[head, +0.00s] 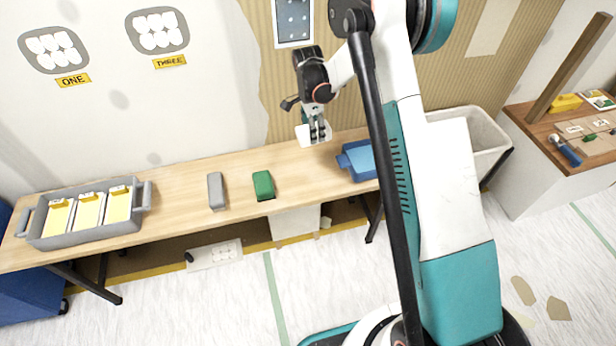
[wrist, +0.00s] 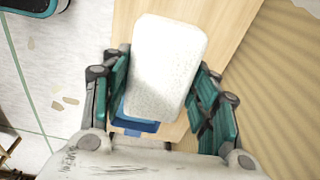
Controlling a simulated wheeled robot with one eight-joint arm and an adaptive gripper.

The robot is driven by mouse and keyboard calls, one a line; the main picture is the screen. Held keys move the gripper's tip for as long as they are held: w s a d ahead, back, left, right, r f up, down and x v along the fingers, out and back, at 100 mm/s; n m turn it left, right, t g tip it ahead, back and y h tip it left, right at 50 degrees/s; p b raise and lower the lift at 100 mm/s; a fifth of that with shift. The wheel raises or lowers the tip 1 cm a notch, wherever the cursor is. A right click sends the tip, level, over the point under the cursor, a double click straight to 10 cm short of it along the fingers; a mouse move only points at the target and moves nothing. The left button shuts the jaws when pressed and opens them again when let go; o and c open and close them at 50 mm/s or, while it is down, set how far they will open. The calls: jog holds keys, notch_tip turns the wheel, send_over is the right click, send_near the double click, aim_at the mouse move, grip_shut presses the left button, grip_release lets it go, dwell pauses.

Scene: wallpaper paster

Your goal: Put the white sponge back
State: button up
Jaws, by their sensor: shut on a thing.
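The white sponge (wrist: 167,68) is a pale rounded block held between the two teal fingers of my gripper (wrist: 163,100) in the wrist view. In the head view my gripper (head: 317,130) points down above the back of the long wooden table, with the sponge (head: 304,136) showing pale around its fingers. The sponge appears to be above the table top, but the exact gap is hard to tell. A grey block (head: 216,191) and a green block (head: 263,185) stand on the table to the left of the gripper.
A blue tray (head: 360,161) sits on the table right of my gripper, partly hidden by my arm. A grey tray (head: 84,227) with yellow-and-white packs stands at the left end. The wooden table (head: 180,180) is clear between the grey tray and grey block.

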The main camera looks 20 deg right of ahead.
jog(key=shift+s+a+f+y, duration=0.1)
jog(key=shift+s+a+y, duration=0.1)
jog(key=shift+s+a, duration=0.25)
jog(key=shift+s+a+f+y, duration=0.1)
jog(key=shift+s+a+y, duration=0.15)
jog(key=shift+a, duration=0.3)
notch_tip(320, 180, down, 14)
jog(key=b, duration=0.5)
jog(key=shift+f, duration=0.25)
jog(key=shift+f+b, duration=0.95)
jog(key=shift+f, duration=1.65)
jog(key=shift+r, duration=0.1)
jog(key=o, duration=1.1)
